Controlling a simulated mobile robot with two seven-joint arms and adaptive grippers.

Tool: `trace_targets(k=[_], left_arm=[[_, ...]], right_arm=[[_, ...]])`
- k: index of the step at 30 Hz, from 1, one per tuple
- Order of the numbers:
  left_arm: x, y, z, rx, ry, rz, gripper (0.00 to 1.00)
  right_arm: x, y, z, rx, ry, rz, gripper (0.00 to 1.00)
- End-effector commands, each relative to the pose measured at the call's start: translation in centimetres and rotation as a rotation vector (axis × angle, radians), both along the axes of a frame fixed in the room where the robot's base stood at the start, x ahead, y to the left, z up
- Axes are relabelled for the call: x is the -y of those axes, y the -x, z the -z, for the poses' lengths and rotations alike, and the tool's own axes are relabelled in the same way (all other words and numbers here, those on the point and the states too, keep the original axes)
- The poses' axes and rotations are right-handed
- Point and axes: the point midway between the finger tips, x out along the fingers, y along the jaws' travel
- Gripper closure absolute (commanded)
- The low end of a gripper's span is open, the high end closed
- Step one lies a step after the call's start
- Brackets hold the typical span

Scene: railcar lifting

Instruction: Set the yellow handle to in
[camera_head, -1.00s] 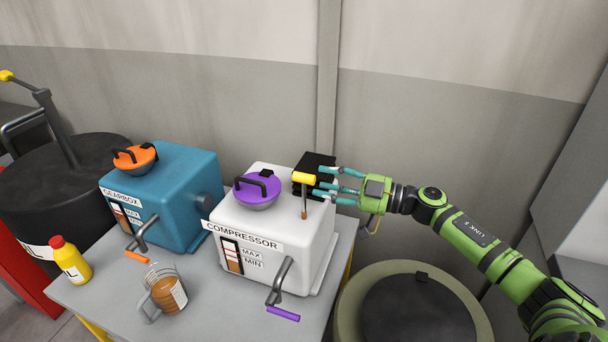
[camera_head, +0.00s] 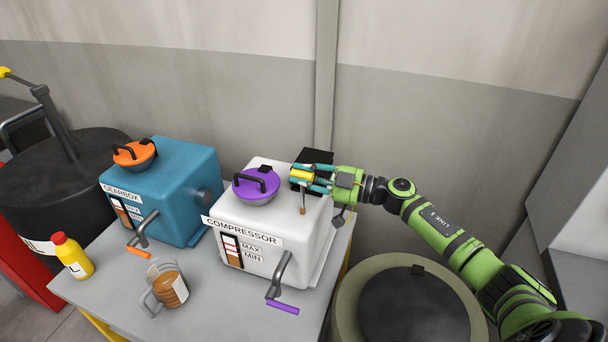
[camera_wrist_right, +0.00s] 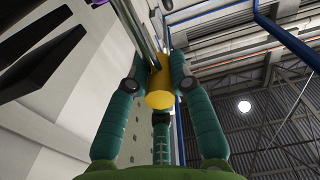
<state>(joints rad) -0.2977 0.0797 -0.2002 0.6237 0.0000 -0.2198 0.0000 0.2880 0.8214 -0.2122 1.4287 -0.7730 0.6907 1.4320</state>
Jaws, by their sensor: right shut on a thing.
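The yellow handle (camera_head: 301,174) sits on a short metal lever (camera_head: 303,205) at the right side of the white compressor (camera_head: 262,225). My right gripper (camera_head: 308,178) is shut on the yellow handle, with its teal fingers on both sides of it. In the right wrist view the yellow handle (camera_wrist_right: 160,88) lies between the fingers of the gripper (camera_wrist_right: 160,95). The fingers partly hide the handle in the head view. My left gripper does not show.
The compressor has a purple lid (camera_head: 257,184) and a purple-gripped crank (camera_head: 281,305). A black box (camera_head: 316,158) stands behind the handle. A blue gearbox (camera_head: 165,195), a jug (camera_head: 168,288) and a yellow bottle (camera_head: 72,257) stand to the left. A drum (camera_head: 408,305) is at the right.

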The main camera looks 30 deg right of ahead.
Motion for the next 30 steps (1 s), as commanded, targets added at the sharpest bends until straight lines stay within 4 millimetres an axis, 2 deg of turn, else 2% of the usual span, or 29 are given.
trace_targets(k=[4, 9, 12, 20, 21, 22, 23, 30], left_arm=[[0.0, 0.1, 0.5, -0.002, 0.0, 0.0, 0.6], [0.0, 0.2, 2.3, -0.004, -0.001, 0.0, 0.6], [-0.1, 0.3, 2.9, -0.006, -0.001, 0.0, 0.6], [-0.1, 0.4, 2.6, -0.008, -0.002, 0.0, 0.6], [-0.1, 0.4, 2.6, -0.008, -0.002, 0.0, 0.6], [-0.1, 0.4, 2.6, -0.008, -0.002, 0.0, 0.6], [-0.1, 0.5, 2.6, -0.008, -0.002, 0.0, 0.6], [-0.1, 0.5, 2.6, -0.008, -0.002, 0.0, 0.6]], right_arm=[[0.0, 0.0, 0.7, 0.0, -0.002, 0.001, 1.0], [0.0, 0.0, 3.7, -0.002, -0.002, 0.0, 1.0], [0.0, 0.0, 4.9, 0.0, -0.001, 0.0, 1.0], [0.0, 0.0, 4.6, 0.001, -0.001, 0.0, 1.0], [0.0, 0.0, 4.6, 0.001, -0.001, 0.001, 0.7], [0.0, 0.0, 4.6, 0.001, -0.001, 0.001, 0.58], [0.0, 0.0, 4.6, 0.001, -0.001, 0.001, 0.53], [0.0, 0.0, 4.6, 0.001, -0.001, 0.001, 0.53]])
